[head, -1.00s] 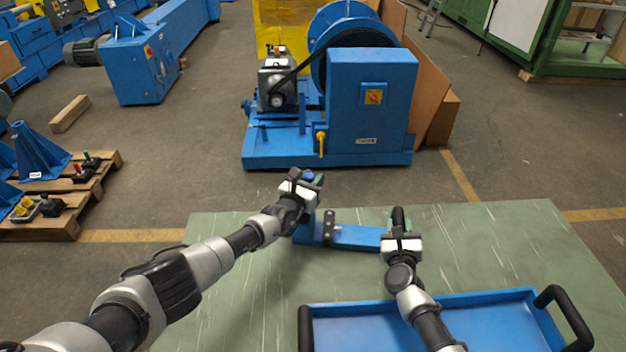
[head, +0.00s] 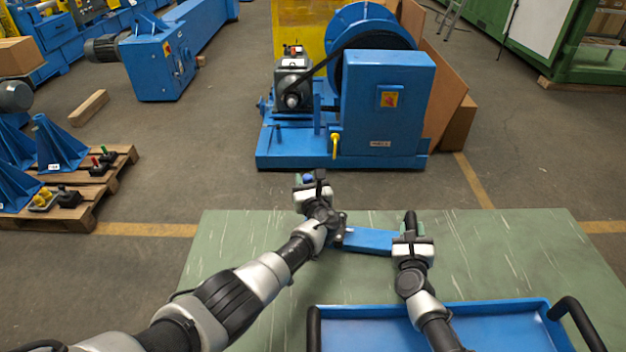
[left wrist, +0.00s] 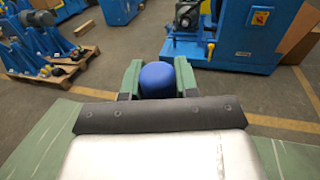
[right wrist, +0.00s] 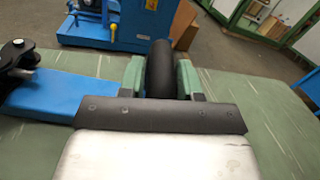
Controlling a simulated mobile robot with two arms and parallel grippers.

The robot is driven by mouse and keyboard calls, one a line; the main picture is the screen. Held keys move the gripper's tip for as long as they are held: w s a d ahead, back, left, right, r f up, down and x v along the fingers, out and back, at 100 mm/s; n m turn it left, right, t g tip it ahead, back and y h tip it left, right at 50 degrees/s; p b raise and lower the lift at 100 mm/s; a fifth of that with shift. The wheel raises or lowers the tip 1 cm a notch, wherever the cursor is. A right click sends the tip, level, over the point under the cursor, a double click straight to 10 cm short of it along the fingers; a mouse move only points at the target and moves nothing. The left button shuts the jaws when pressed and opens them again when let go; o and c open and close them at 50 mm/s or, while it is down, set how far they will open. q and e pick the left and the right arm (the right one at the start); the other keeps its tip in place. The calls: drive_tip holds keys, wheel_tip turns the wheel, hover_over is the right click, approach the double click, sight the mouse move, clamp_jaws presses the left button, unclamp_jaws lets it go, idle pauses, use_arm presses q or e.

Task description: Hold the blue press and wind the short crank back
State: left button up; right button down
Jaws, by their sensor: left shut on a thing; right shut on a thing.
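The blue press (head: 368,240) lies on the green-topped table as a long blue bar. Its black upright handle (head: 410,217) stands at the right end. My right gripper (head: 411,228) is shut on this handle, which also shows between the green fingers in the right wrist view (right wrist: 160,65). My left gripper (head: 309,182) is shut on a blue knob (left wrist: 157,80), seen between its green fingers in the left wrist view. A black part (right wrist: 18,58) stands on the bar's left portion in the right wrist view. My left arm hides the crank's arm and the bar's left end.
A blue tray (head: 440,309) with black handles lies at the table's front right. The green tabletop (head: 510,250) is clear to the right of the press. A blue machine (head: 388,110) stands on the floor behind. A pallet (head: 85,208) with several parts is at left.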

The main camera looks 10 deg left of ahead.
use_arm(q)
drive_tip(key=shift+s+a+n+g+y, duration=0.2)
drive_tip(key=shift+a+n+g+y, duration=0.1)
drive_tip(key=shift+n+g+y, duration=0.35)
drive_tip(key=shift+s+a+n+g+y, duration=0.3)
drive_tip(key=shift+n+y, duration=0.2)
drive_tip(key=shift+y, duration=0.3)
drive_tip(key=shift+s+a+n+g+y, duration=0.15)
drive_tip(key=shift+a+n+g+y, duration=0.1)
drive_tip(key=shift+n+g+y, duration=0.4)
drive_tip(key=o, duration=0.9)
drive_tip(key=shift+s+a, duration=0.1)
drive_tip(key=shift+d, duration=0.2)
drive_tip(key=v, duration=1.1)
drive_tip(key=shift+s+d+f, duration=0.15)
drive_tip(key=shift+s+d, duration=0.05)
drive_tip(key=shift+s, duration=0.15)
